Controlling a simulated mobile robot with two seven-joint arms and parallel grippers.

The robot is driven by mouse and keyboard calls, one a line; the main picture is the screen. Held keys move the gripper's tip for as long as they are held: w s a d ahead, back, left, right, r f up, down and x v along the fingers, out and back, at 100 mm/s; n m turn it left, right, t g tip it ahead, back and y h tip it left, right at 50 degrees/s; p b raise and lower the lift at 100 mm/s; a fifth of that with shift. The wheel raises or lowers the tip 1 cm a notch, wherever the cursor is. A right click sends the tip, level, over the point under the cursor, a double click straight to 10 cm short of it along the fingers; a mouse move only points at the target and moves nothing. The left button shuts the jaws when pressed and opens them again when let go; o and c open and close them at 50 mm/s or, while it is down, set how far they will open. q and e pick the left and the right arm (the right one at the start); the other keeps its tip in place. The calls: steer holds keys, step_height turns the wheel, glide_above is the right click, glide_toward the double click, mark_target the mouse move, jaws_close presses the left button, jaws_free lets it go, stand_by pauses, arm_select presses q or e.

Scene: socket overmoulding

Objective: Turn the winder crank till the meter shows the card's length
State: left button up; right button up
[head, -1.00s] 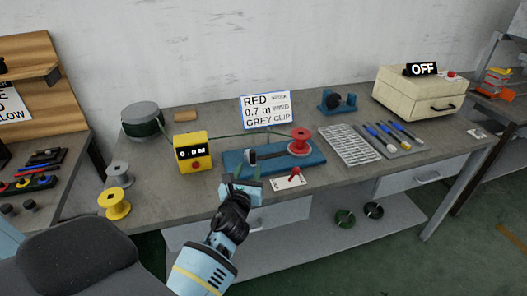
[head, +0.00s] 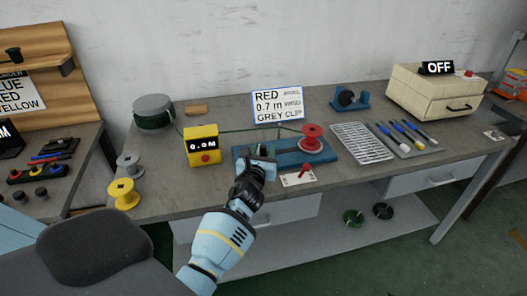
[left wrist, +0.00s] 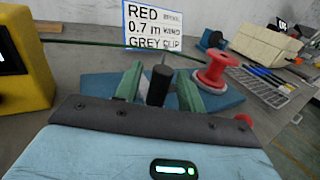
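The yellow meter (head: 202,157) stands on the bench and reads 0.0 M. The white card (head: 278,104) reads RED, 0.7 m and GREY CLIP. The winder has a blue base (head: 318,157) with a red spool (head: 312,138) at its right; the spool also shows in the left wrist view (left wrist: 213,75). My left gripper (head: 261,152) is at the base's left part. In the left wrist view the black crank handle (left wrist: 158,86) stands upright between my green fingertips (left wrist: 159,88), which are open with a gap on each side. My right gripper is out of view.
A green cord (head: 245,130) runs from the dark green drum (head: 153,113) past the meter towards the spool. A small white card with a red knob (head: 299,178) lies at the bench's front. A wire rack (head: 362,143) and tools are to the right.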

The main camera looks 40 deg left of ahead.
arm_select(q)
jaws_close()
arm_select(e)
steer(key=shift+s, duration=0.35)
